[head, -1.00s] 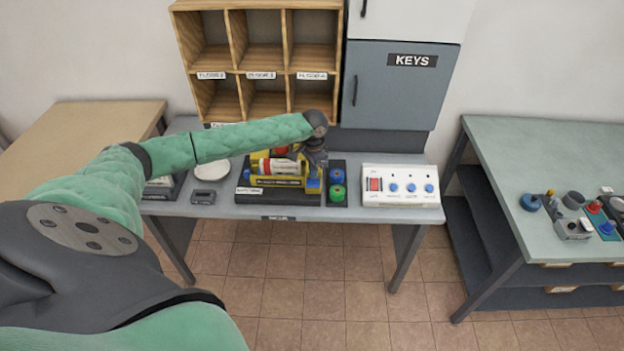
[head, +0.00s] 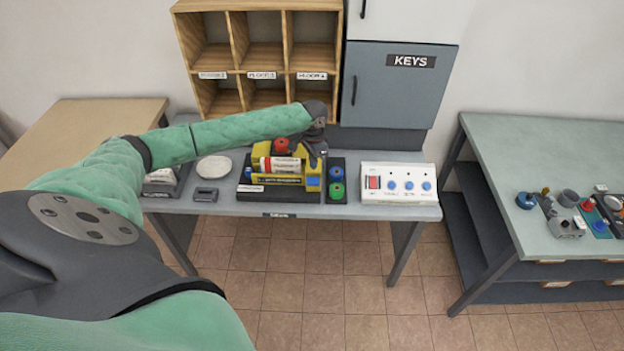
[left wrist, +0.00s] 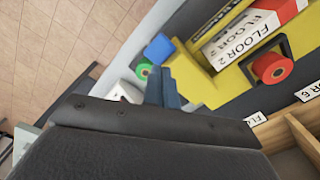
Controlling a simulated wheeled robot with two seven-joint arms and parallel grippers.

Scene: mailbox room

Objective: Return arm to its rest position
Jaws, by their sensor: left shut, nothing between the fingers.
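My left arm in its green sleeve reaches from the left across the head view. My left gripper (head: 317,156) hangs over the right end of a yellow device (head: 270,172), with its fingers pointing down. In the left wrist view the fingers (left wrist: 163,86) are closed together with nothing between them. The yellow device has a red knob on top and a white-and-red piece in it; in the left wrist view this piece (left wrist: 245,38) reads "FLOOR 2". I cannot tell whether the fingertips touch the device. My right gripper is not in view.
A grey desk (head: 226,206) bears the device, blue and green knobs (head: 336,191), a white button panel (head: 398,184) and a white dish (head: 214,167). Wooden pigeonholes (head: 262,76) and a keys cabinet (head: 398,95) stand behind. Another table (head: 520,160) is at right.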

